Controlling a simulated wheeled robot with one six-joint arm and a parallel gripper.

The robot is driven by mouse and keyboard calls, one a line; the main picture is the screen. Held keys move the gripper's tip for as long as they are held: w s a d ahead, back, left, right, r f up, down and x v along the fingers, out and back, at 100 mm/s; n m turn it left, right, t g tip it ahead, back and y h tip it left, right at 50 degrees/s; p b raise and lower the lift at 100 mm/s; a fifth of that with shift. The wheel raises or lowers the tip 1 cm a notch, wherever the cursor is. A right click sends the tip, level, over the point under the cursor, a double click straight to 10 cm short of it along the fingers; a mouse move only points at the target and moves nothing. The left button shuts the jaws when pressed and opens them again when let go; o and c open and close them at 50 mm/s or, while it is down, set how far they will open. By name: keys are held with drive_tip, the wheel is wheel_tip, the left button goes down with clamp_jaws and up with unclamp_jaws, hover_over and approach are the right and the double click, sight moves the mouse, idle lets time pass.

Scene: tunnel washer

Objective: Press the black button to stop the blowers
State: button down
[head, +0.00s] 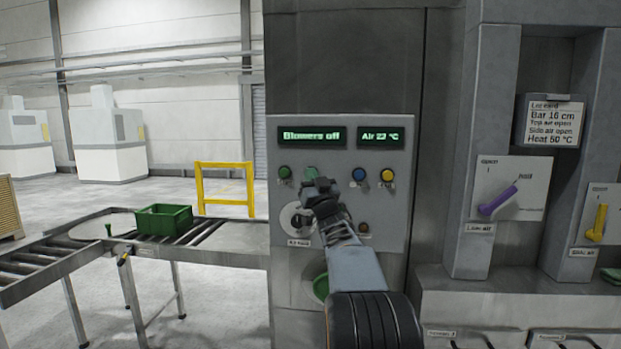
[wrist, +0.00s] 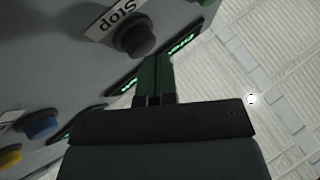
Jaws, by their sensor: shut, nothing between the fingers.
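The control panel (head: 340,225) is grey, with two lit displays at its top. The left display (head: 312,136) reads "Blowers off". The black button (wrist: 133,38) shows in the wrist view beside a white "Stop" label (wrist: 118,18). In the head view my gripper and arm hide it. My gripper (head: 312,174) is in front of the panel's button row, between a green button (head: 285,172) and a blue button (head: 359,174). In the wrist view its greenish fingers (wrist: 155,65) are shut and empty, their tips close to the black button. I cannot tell whether they touch it.
The right display (head: 380,136) reads "Air 22 °C". A yellow button (head: 387,175) is right of the blue one. A selector knob (head: 297,217) is below. Purple (head: 498,201) and yellow (head: 600,222) levers are right. A roller conveyor (head: 225,237) with a green crate (head: 164,207) is left.

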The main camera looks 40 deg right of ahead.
drive_tip(key=shift+s+a+b, duration=0.4)
drive_tip(key=shift+b, duration=0.05)
drive_tip(key=shift+s+a+b, duration=1.75)
drive_tip(key=shift+s+b, duration=0.05)
drive_tip(key=shift+b, duration=0.35)
